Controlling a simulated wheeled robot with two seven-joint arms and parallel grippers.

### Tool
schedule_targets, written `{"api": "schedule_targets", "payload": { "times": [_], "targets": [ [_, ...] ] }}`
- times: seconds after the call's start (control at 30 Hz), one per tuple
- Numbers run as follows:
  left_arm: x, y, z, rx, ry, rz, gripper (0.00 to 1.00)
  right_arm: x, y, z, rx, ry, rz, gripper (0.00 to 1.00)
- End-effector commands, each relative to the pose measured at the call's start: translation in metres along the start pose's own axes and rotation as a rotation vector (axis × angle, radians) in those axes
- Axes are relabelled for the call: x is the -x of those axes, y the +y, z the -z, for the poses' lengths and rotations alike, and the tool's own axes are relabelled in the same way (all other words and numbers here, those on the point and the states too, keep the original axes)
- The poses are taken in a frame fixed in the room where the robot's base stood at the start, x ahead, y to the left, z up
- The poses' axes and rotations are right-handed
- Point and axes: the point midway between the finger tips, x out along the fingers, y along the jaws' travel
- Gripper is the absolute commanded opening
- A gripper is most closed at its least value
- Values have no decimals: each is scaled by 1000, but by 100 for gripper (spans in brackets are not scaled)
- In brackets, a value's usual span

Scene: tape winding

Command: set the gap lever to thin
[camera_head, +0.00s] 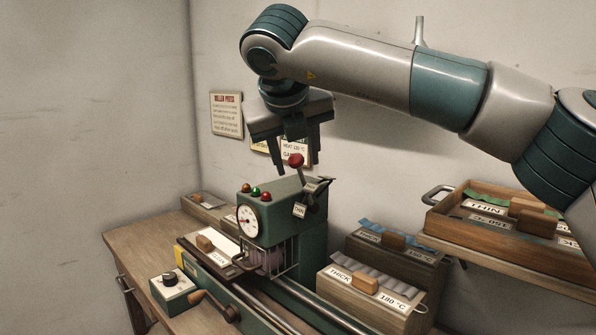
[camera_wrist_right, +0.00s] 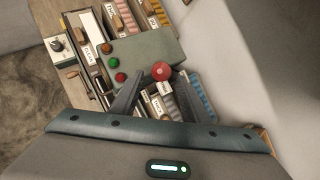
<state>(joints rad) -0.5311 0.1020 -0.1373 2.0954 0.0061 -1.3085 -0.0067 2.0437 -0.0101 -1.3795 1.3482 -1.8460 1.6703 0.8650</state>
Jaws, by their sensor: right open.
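The gap lever has a red ball knob (camera_head: 295,160) and stands on the right side of the green roller press (camera_head: 283,205). A small THIN label (camera_head: 299,210) hangs on the press below the lever. My right gripper (camera_head: 296,168) points down from above with its fingers apart around or near the knob; contact cannot be told. In the right wrist view the red knob (camera_wrist_right: 161,70) shows just beyond and between the open fingertips (camera_wrist_right: 158,82). My left gripper is not in view.
A THICK box (camera_head: 372,290) and another box (camera_head: 395,250) stand right of the press. A wooden tray (camera_head: 520,225) sits on a shelf at the right. A control box with a dial (camera_head: 174,292) and a crank (camera_head: 215,305) are in front. The wall is close behind.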

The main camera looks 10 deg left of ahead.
Motion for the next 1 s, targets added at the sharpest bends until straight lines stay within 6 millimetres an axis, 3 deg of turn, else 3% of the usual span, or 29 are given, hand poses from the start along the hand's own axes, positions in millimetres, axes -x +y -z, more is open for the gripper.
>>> {"api": "schedule_targets", "payload": {
  "times": [0.3, 0.5, 0.7, 1.0],
  "targets": [
    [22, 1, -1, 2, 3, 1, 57, 66, 2, 0, 1, -2, 0, 42],
    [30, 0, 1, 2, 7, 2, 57, 100, 2, 0, 1, -2, -1, 42],
    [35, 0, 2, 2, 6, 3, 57, 118, 2, 0, 1, 1, -1, 42],
    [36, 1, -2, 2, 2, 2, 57, 121, 2, 0, 1, 1, -1, 42]
  ]
}}
